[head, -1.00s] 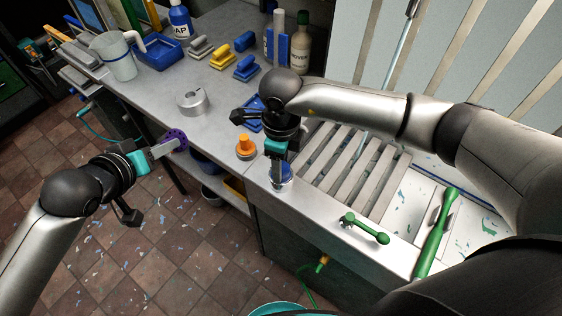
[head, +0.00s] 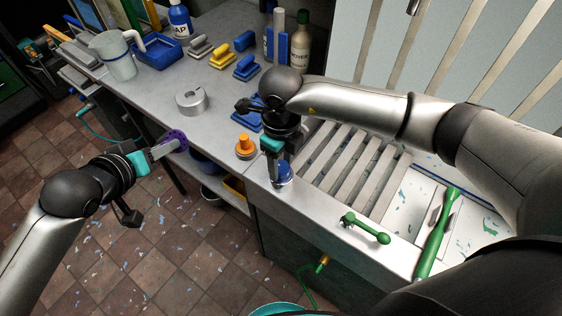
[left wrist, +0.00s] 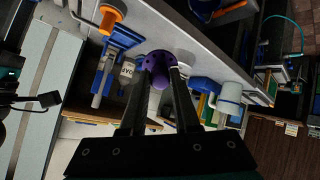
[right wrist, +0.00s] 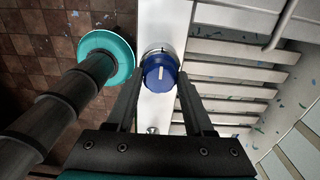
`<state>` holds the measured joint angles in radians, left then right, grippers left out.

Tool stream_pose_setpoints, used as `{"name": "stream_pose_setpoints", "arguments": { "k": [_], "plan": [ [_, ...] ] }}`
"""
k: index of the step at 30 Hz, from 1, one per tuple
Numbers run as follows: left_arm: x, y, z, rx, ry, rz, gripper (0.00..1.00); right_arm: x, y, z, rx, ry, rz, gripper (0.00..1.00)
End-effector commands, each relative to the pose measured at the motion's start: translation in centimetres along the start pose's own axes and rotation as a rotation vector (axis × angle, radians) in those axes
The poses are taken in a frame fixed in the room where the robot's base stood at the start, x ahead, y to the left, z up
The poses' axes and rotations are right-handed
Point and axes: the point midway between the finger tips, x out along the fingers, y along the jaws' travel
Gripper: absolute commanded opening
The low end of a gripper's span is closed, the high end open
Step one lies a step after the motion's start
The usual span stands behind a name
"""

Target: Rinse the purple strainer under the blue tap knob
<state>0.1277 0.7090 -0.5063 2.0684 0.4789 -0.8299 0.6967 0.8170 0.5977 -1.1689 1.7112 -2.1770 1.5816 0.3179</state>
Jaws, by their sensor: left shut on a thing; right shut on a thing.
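The purple strainer (head: 174,141) is a small perforated disc. My left gripper (head: 166,149) is shut on it and holds it out over the floor, left of the counter edge. It also shows between the fingertips in the left wrist view (left wrist: 160,66). The blue tap knob (head: 283,172) stands on the counter's front edge. My right gripper (head: 277,172) is shut on it from above and partly hides it. In the right wrist view the knob (right wrist: 160,72) is round with a pale line on top. No water is visible.
An orange knob (head: 245,146) stands beside the blue one. A slatted rack (head: 350,170) lies to the right, with a green-handled tool (head: 436,235). A grey ring-shaped object (head: 191,102) and a jug (head: 117,56) stand on the counter. A teal bowl (right wrist: 104,55) is below.

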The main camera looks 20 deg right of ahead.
Motion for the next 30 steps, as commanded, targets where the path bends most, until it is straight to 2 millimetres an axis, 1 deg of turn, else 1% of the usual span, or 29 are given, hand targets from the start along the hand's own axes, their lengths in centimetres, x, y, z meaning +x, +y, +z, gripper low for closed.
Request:
{"name": "stream_pose_setpoints", "arguments": {
  "k": [2, 3, 10, 11, 17, 20, 23, 26, 30],
  "plan": [
    [0.0, 0.0, 0.0, 0.000, 0.000, 0.000, 0.00, -0.1, 0.0, 0.0, -0.001, -0.001, -0.001, 0.00],
    [0.0, 0.0, 0.0, 0.000, 0.000, 0.000, 0.00, -0.1, 0.0, 0.0, -0.002, -0.001, -0.001, 0.55],
    [0.0, 0.0, 0.0, 0.000, 0.000, 0.000, 0.00, -0.1, 0.0, 0.0, -0.003, -0.001, 0.000, 0.81],
    [0.0, 0.0, 0.0, 0.000, 0.000, 0.000, 0.00, -0.1, 0.0, 0.0, -0.004, -0.001, 0.000, 0.82],
    [0.0, 0.0, 0.0, 0.000, 0.000, 0.000, 0.00, 0.0, 0.0, 0.0, -0.004, 0.000, 0.000, 0.82],
    [0.0, 0.0, 0.0, 0.000, 0.000, 0.000, 0.00, -0.4, 0.0, 0.1, -0.004, -0.002, -0.001, 0.82],
    [0.0, 0.0, 0.0, 0.000, 0.000, 0.000, 0.00, -1.5, -0.1, 0.1, -0.004, -0.003, -0.001, 0.82],
    [0.0, 0.0, 0.0, 0.000, 0.000, 0.000, 0.00, -3.4, -0.1, 0.1, -0.006, -0.005, -0.003, 0.82],
    [0.1, 0.0, 0.0, 0.000, 0.000, 0.000, 0.00, -6.5, -0.1, 0.1, -0.005, -0.005, -0.004, 0.82]
  ]
}}
